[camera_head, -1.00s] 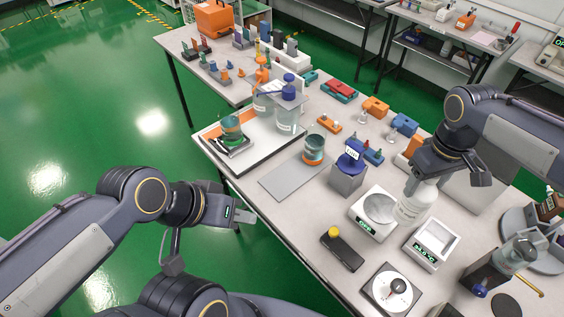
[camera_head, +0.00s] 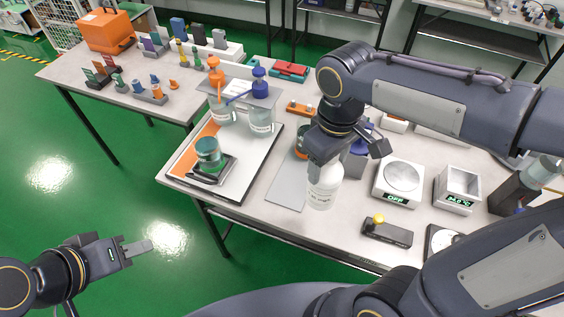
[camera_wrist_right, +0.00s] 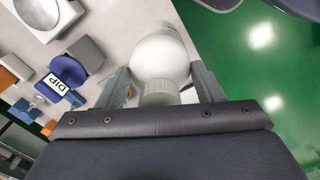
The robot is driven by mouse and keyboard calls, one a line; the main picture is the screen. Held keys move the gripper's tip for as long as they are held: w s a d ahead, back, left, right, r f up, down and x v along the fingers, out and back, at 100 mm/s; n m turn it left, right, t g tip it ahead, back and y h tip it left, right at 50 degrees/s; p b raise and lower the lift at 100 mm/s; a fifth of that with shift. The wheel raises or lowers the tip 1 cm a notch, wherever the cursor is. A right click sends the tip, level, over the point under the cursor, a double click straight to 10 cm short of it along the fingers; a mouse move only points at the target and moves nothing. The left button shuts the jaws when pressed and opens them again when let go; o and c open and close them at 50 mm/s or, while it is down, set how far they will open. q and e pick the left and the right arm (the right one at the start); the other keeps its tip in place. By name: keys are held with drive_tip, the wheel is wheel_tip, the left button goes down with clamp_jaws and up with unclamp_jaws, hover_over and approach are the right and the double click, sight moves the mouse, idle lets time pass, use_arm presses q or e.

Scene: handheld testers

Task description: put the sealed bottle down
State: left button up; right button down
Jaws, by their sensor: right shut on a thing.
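The sealed bottle (camera_head: 322,188) is white with a printed label and hangs upright below my right gripper (camera_head: 332,150). In the right wrist view the bottle (camera_wrist_right: 160,57) has its ribbed cap between the two fingers of the right gripper (camera_wrist_right: 162,88), which is shut on it. In the head view the bottle overlaps the right side of a flat grey mat (camera_head: 286,187); I cannot tell how far its base is above the table. My left gripper (camera_head: 138,249) is off the table's front edge, over the floor, with nothing visible in it; its opening is unclear.
A blue-lidded container marked DIP (camera_wrist_right: 68,72) stands close by, mostly hidden by my right arm in the head view. A scale reading OFF (camera_head: 400,180) and a second device (camera_head: 457,188) stand to the right. A green-topped jar (camera_head: 208,152) on a black scale stands left.

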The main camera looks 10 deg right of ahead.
drive_tip(key=w+a+f+p, duration=0.1)
drive_tip(key=w+a+f, duration=0.3)
drive_tip(key=w+f, duration=0.7)
drive_tip(key=shift+a+f, duration=0.3)
drive_tip(key=shift+f, duration=0.3)
drive_tip(key=shift+f, duration=0.15)
drive_tip(key=shift+c, duration=1.9)
unclamp_jaws()
wheel_tip(320, 180, up, 13)
drive_tip(key=shift+f, duration=0.2)
